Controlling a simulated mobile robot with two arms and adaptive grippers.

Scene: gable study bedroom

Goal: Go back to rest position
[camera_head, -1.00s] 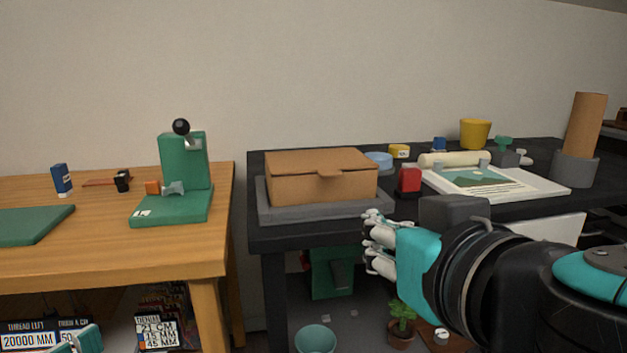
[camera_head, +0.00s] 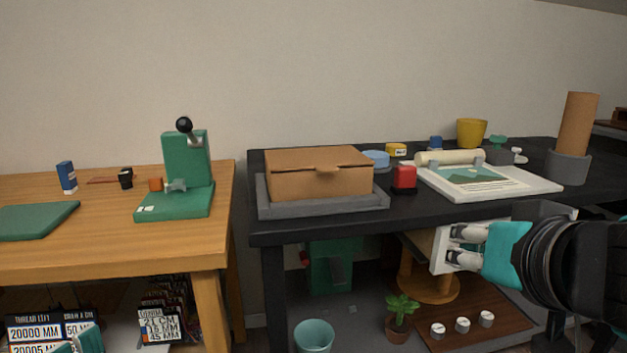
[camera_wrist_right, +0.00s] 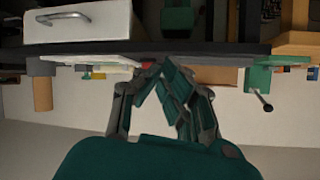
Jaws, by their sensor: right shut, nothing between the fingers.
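My right gripper (camera_head: 452,247) is in front of the black desk (camera_head: 420,207), below its top edge and toward the right. It is shut with nothing in it and points left. In the right wrist view my right gripper (camera_wrist_right: 168,85) shows with its fingers closed together, and the scene appears upside down. My left gripper is mostly out of view; only a bit of teal (camera_head: 85,343) shows at the bottom left of the head view.
The black desk holds a cardboard box (camera_head: 318,175) on a grey tray (camera_head: 325,206), a red block (camera_head: 403,178), and a poster on a white board (camera_head: 540,184). A wooden table (camera_head: 110,250) with a green press (camera_head: 187,165) stands left. Below the desk are a potted plant (camera_head: 400,318) and bin (camera_head: 314,338).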

